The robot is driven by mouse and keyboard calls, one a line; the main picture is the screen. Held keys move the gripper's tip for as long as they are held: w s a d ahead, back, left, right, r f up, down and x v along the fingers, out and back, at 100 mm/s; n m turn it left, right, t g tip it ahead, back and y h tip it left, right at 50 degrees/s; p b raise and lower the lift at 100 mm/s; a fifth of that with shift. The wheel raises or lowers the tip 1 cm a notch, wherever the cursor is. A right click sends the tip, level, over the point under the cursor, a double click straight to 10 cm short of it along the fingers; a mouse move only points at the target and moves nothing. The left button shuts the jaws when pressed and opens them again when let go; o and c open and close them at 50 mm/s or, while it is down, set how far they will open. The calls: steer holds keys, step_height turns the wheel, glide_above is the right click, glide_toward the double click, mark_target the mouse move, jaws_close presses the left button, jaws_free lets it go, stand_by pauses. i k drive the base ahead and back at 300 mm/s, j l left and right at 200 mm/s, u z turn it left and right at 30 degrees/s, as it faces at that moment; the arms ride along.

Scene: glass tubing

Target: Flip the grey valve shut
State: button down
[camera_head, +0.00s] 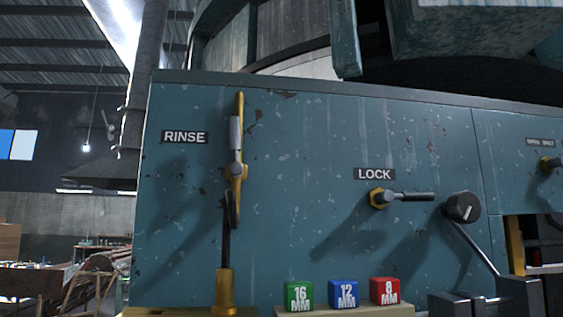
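A valve with a light grey lever (236,134) is mounted on a brass pipe (240,100) beside the RINSE label (185,137). Its lever points up, in line with the pipe. The label does not tell which of the two is the grey valve; the RINSE lever is the lighter grey. My gripper cannot be made out in this view, and nothing is seen touching either lever.
A dark knob (462,207) sits right of the LOCK lever. Green (299,295), blue (343,293) and red (385,290) size blocks stand on a ledge (350,311) below. Dark metal blocks (519,294) fill the lower right. The panel (300,150) between the two valves is clear.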

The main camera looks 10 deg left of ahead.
mark_target(236, 168)
steer(key=i+j+u, duration=0.1)
steer(key=u, duration=0.3)
steer(key=j+u, duration=0.15)
steer(key=u, duration=0.25)
steer(key=i+u, duration=0.2)
steer(key=u, duration=0.2)
steer(key=k+j, duration=0.45)
steer(key=j+u, duration=0.05)
steer(key=j, duration=0.05)
